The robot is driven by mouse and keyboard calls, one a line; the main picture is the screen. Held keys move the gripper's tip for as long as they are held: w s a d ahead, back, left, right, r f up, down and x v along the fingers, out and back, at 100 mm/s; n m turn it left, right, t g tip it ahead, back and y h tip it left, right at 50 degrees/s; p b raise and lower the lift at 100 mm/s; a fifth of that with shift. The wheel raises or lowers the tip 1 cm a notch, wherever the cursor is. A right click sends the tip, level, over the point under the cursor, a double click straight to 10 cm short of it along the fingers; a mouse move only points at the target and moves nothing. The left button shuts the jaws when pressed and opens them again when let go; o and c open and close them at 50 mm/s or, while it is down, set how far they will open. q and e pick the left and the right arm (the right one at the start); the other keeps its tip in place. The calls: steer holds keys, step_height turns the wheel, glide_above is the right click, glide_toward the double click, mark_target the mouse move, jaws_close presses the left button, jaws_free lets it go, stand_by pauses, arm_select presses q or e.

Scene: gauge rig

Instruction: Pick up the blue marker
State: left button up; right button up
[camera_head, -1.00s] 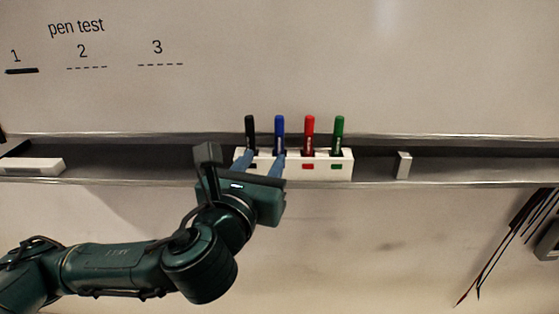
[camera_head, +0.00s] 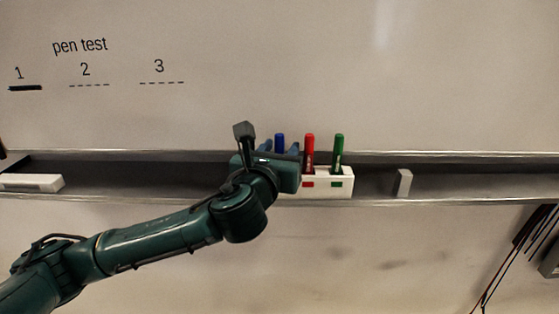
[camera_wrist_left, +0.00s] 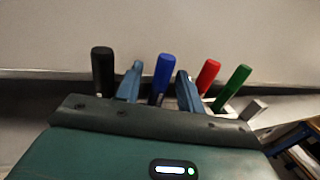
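The blue marker (camera_head: 280,140) stands upright in the white marker holder (camera_head: 327,183) on the board's tray. My left gripper (camera_head: 280,148) is in front of it, with one blue finger on each side of the marker. In the left wrist view the blue marker (camera_wrist_left: 162,76) rises between the two open fingers (camera_wrist_left: 159,88), with a gap showing on both sides. The marker's lower part is hidden behind my gripper. My right gripper is not in view.
The red marker (camera_head: 309,150) and green marker (camera_head: 338,152) stand to the right in the holder. The black marker (camera_wrist_left: 103,70) stands just left of the fingers, hidden in the head view. A white eraser (camera_head: 32,183) and a small pale block (camera_head: 404,183) are on the tray.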

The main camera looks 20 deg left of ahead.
arm_select(q)
jaws_close()
stand_by(0.4)
